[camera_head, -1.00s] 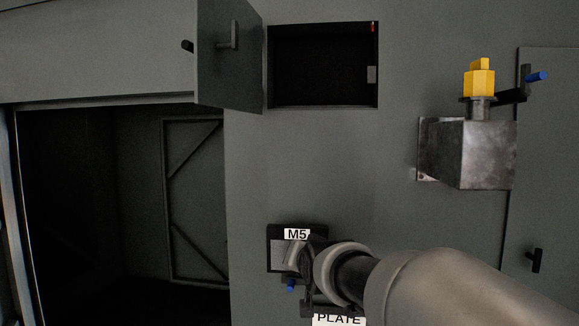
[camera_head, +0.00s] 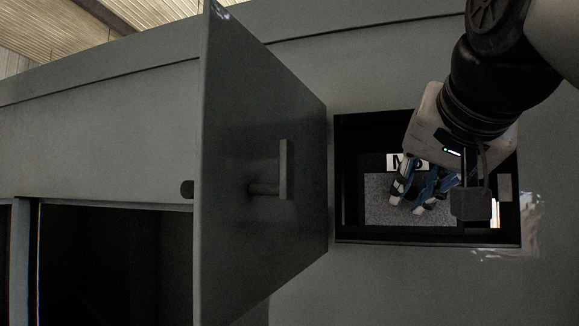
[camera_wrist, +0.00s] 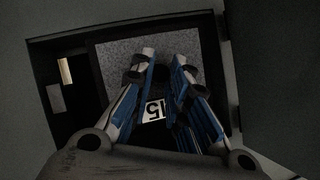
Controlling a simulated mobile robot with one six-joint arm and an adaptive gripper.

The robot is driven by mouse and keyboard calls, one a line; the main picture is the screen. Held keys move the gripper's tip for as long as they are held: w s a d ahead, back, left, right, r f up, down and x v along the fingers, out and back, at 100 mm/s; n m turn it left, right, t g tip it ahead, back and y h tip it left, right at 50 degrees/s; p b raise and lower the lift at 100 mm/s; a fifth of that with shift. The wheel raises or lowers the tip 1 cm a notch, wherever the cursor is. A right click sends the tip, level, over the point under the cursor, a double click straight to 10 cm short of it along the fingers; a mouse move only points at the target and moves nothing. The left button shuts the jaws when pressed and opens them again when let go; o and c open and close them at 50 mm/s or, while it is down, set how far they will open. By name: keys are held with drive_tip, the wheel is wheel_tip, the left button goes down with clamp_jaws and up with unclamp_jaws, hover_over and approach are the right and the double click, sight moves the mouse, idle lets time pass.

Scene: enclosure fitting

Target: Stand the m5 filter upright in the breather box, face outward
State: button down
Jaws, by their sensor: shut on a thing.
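The m5 filter is a dark-framed panel with a grey speckled face (camera_head: 385,208) and a white M5 label (camera_head: 395,162), partly covered by my gripper. It stands roughly upright inside the open breather box (camera_head: 350,236), label toward the head camera. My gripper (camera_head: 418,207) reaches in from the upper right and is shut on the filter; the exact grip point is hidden. In the wrist view the speckled face (camera_wrist: 118,55) lies beyond my fingers (camera_wrist: 164,58), and the label (camera_wrist: 153,110) shows between them. Whether the filter touches the back or floor cannot be told.
A dark wide opening (camera_head: 115,260) lies at lower left. The box's right wall carries a small grey block (camera_head: 505,187), close to my gripper.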

drive_tip(key=shift+s+r, duration=0.1)
drive_tip(key=shift+r, duration=0.4)
drive_tip(key=shift+s+a+r, duration=0.1)
drive_tip(key=shift+s+a, duration=0.05)
drive_tip(key=shift+s, duration=0.65)
drive_tip(key=shift+w, duration=0.4)
drive_tip(key=p, duration=0.5)
hover_over(410, 237)
drive_tip(key=shift+f, duration=0.3)
drive_tip(key=shift+f+b, duration=1.05)
drive_tip(key=c, duration=1.5)
unclamp_jaws()
drive_tip(key=shift+o, duration=0.2)
